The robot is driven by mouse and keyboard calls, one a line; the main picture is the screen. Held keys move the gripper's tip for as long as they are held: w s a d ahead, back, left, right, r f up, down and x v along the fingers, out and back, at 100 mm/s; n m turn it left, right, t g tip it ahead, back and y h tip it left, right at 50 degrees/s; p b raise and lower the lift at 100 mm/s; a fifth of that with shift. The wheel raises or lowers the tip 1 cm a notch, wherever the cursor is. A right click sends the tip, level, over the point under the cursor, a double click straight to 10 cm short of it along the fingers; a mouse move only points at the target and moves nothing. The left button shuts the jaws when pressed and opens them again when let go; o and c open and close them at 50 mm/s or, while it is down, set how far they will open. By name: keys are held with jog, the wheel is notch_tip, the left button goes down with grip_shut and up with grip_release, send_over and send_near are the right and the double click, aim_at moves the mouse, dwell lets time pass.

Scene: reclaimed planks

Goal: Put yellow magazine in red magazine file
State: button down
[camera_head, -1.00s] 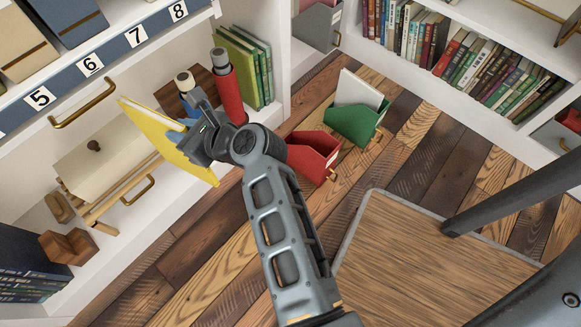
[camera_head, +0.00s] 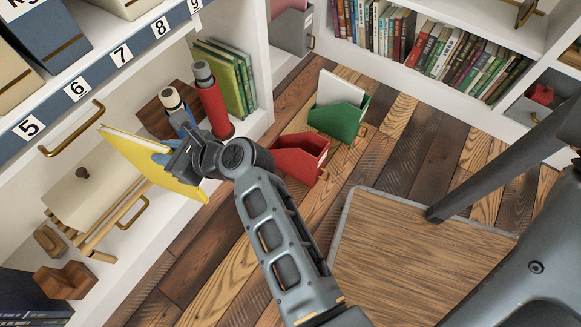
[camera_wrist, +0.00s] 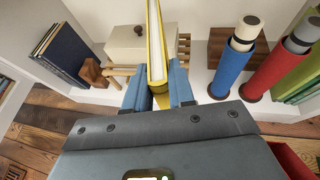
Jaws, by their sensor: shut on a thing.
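The yellow magazine (camera_head: 155,168) is held in my gripper (camera_head: 172,157), in front of the white shelf unit and above the floor. In the wrist view the yellow magazine (camera_wrist: 156,55) stands on edge between the two blue fingers of my gripper (camera_wrist: 159,92), its pale page edges showing. The red magazine file (camera_head: 300,157) stands on the plank floor, to the right of my gripper in the head view. It looks empty, though my arm is close to its left side. Only a red edge (camera_wrist: 290,160) shows at the lower right of the wrist view.
A green magazine file (camera_head: 338,119) with a white item stands behind the red one. The shelf holds a red tube (camera_head: 213,103), green books (camera_head: 225,78) and a cream box (camera_head: 88,195). A wooden-topped table (camera_head: 400,260) is at the right. Floor between is clear.

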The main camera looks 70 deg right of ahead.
jog(key=s+d+m+h+p, duration=0.1)
jog(key=s+d+h+p, duration=0.15)
jog(key=s+d, duration=1.1)
jog(key=s+d+m+h+p, duration=0.15)
jog(key=s+d+p, duration=0.25)
jog(key=s+d, duration=1)
jog(key=shift+y, duration=0.4)
jog(key=w+d+f+b, duration=0.1)
jog(key=f+b, duration=0.3)
jog(key=f, duration=0.5)
jog(key=w+d+f+b, duration=0.1)
jog(key=f+b, duration=0.4)
jog(key=f, duration=0.4)
jog(key=w+d+f+b, duration=0.1)
jog(key=f+b, duration=0.3)
jog(key=f, duration=0.5)
jog(key=shift+d+f+b, duration=0.1)
jog(key=shift+d+b, duration=0.1)
jog(key=shift+b, duration=0.2)
jog(key=c, duration=1)
grip_release()
jog(key=shift+o, duration=0.2)
jog(key=p+v, duration=0.4)
jog(key=v, duration=0.8)
